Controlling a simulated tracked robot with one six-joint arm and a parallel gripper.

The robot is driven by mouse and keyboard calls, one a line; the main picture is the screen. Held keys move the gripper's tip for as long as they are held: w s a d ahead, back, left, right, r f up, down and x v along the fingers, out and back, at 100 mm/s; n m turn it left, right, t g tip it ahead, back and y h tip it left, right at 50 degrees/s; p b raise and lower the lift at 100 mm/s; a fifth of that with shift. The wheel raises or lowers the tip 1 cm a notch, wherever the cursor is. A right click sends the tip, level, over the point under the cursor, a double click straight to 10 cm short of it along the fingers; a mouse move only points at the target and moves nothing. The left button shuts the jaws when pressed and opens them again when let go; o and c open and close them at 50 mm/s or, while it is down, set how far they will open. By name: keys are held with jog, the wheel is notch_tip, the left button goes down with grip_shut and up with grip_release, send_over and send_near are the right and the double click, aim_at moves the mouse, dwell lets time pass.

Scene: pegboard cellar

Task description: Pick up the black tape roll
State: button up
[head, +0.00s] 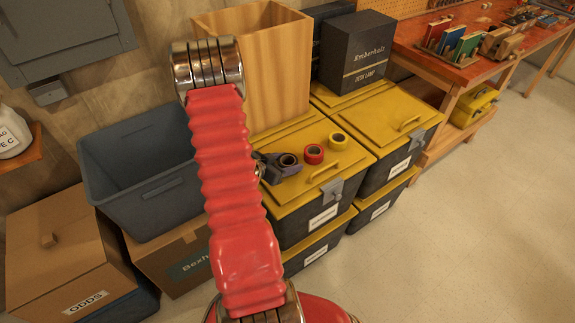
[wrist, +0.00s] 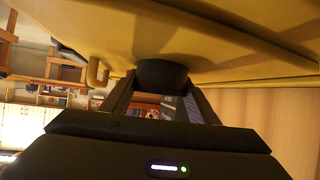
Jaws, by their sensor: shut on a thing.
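The black tape roll (head: 288,160) is at the left of a row of tape rolls on a yellow-lidded crate (head: 285,192) in the head view. My gripper (head: 278,163) is around it, shut on it. In the wrist view the roll (wrist: 162,75) shows as a dark round shape between the two fingertips (wrist: 160,96), close against the yellow lid (wrist: 225,30). I cannot tell whether it still touches the lid. My red arm hides part of the crate's left side in the head view.
A red tape roll (head: 314,154) and a yellow one (head: 338,142) lie just right of my gripper. A tall wooden bin (head: 275,80) stands behind, with a black desk lamp box (head: 355,55) to its right. A grey tub (head: 140,170) is at left. The floor at right is clear.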

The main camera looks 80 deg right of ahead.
jog(key=shift+r, duration=0.1)
notch_tip(320, 180, up, 10)
dwell(0.6)
